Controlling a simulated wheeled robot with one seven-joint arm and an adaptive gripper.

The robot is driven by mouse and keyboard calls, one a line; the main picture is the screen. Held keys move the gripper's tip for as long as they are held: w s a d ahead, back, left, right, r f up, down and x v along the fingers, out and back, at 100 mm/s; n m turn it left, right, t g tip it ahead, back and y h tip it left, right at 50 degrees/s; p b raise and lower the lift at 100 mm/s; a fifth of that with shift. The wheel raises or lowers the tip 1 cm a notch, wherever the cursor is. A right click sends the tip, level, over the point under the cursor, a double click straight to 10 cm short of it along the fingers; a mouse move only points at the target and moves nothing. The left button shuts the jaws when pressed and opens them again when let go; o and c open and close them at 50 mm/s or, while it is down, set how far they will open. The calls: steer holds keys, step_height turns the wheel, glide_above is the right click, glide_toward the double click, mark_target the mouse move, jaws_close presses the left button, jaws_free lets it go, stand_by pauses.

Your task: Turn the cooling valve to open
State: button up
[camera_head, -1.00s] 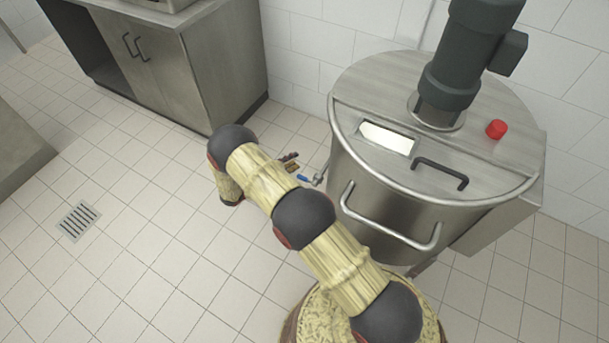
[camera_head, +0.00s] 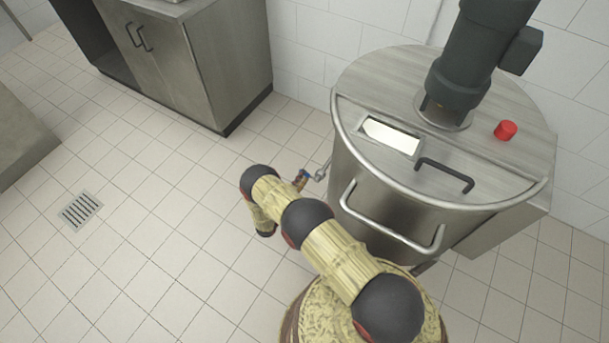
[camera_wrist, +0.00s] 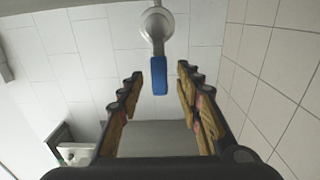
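The valve is a small grey fitting (camera_head: 320,174) on the lower left side of the steel vessel (camera_head: 385,185). Its blue lever (camera_head: 306,173) is partly hidden by my gripper (camera_head: 300,182) in the head view. In the wrist view, the round grey valve body (camera_wrist: 156,24) is at top centre and the blue lever (camera_wrist: 159,75) points down from it. My gripper (camera_wrist: 160,76) is open, with a finger on each side of the lever. Gaps show on both sides, so neither finger appears to touch it.
The vessel has a front bar handle (camera_head: 390,225), a black lid handle (camera_head: 443,174), a red button (camera_head: 505,130) and a dark motor (camera_head: 465,60). A steel cabinet (camera_head: 195,75) stands behind at the left. The tiled floor left of my arm is clear, with a drain grate (camera_head: 80,210).

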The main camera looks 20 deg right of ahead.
steer(key=shift+b+x, duration=0.3)
steer(key=shift+x, duration=1.15)
steer(key=shift+c, duration=0.8)
steer(key=c, duration=0.7)
jaws_close()
